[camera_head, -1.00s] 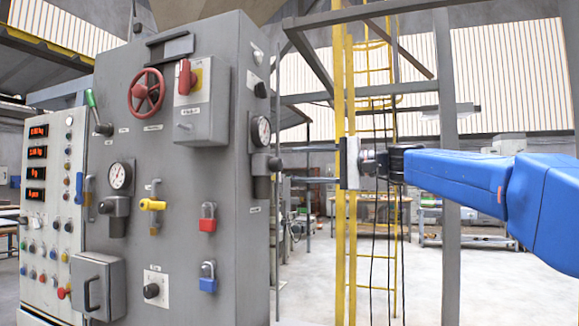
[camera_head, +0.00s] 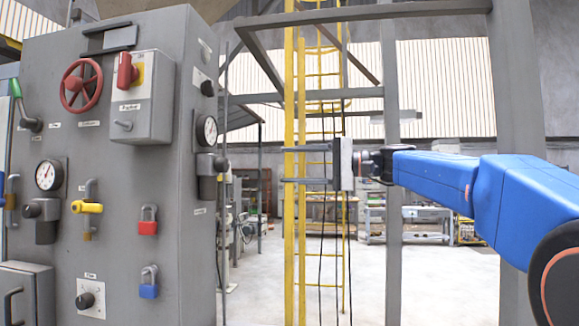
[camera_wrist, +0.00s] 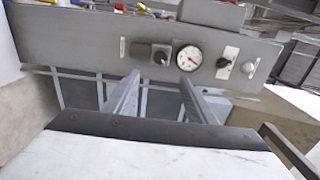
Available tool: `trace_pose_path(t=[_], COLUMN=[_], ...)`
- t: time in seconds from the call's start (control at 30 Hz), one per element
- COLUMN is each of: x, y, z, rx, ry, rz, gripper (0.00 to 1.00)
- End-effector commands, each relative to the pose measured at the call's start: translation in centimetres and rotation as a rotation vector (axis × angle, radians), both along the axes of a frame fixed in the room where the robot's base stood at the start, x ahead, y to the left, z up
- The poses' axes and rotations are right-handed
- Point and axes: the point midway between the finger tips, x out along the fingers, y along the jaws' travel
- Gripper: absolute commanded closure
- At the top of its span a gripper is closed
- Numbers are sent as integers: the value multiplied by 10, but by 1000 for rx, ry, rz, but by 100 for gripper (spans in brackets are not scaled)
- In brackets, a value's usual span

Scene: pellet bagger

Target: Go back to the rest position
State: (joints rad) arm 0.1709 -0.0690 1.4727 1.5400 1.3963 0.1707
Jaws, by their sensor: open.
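My gripper (camera_head: 284,164) is at the end of my blue arm, right of the grey machine cabinet (camera_head: 105,150) in the head view. Its two fingers are apart, point left toward the cabinet's side face, and hold nothing. In the wrist view my gripper (camera_wrist: 157,82) shows two parallel fingers with a clear gap between them. Beyond them is the cabinet's side panel (camera_wrist: 90,50), with a round gauge (camera_wrist: 189,58) and a black knob (camera_wrist: 161,55). In the head view the side gauge (camera_head: 207,129) is left of the fingertips.
The cabinet front carries a red handwheel (camera_head: 81,85), a yellow valve handle (camera_head: 87,207), a red padlock (camera_head: 148,222) and a blue padlock (camera_head: 149,284). A yellow ladder (camera_head: 301,200) and grey posts (camera_head: 392,210) stand behind my arm. Open floor (camera_head: 440,285) lies at lower right.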

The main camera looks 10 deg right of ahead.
Motion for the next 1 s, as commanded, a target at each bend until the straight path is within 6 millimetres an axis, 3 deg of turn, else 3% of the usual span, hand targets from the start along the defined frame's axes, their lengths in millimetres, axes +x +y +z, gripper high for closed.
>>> trace_pose_path(t=[0.37, 0.47, 0.57, 0.67, 0.87, 1.0], x=[0, -6, -20, -43, -101, -146], y=[0, 2, 7, 10, 0, -17], z=[-1, -10, -38, -84, -192, -265], rx=[-2, -27, -101, -219, -502, -698], ry=[1, 8, 27, 53, 93, 102], rz=[-1, -9, -33, -65, -121, -141], gripper=[49, 49, 49, 49, 49, 49])
